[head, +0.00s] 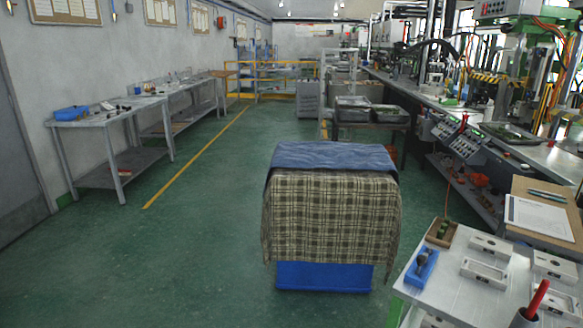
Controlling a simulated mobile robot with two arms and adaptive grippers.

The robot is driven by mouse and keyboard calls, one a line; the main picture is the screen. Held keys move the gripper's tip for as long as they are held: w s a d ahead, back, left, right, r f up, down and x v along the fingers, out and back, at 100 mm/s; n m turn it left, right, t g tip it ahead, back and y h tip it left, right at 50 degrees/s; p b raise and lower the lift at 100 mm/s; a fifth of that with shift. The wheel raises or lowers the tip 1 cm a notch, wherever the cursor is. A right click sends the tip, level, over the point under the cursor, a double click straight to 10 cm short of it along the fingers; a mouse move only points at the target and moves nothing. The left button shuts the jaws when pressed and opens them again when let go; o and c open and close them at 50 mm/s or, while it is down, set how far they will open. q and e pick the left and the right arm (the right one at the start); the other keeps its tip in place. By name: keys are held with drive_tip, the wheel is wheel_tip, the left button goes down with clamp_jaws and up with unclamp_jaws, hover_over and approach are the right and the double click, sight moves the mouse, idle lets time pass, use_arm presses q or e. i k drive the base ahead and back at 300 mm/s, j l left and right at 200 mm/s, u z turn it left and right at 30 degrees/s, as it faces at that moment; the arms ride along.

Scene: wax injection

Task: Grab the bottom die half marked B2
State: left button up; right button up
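Several light metal die halves lie on the worktable (450,292) at the lower right. One die half (490,246) is at the back, another (485,272) lies in front of it, and a third (553,266) is to the right. Another die half (554,300) is nearer the right edge. The markings are too small to read, so I cannot tell which is B2. Neither of my grippers shows in the head view.
A blue bin (324,277) draped with checked cloth (330,215) stands left of the worktable. On the table are a small blue tray (421,268), a brown tray (441,232), a red-handled tool (537,298) and a clipboard (540,218). The green floor at left is clear.

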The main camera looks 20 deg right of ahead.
sight(559, 304)
drive_tip(key=k+l, duration=0.1)
drive_tip(key=l, duration=1.35)
drive_tip(key=k+l, duration=0.15)
drive_tip(key=l, duration=0.55)
drive_tip(key=k+l, duration=0.1)
drive_tip(key=l, duration=0.65)
drive_tip(key=k+l, duration=0.1)
drive_tip(key=l, duration=0.6)
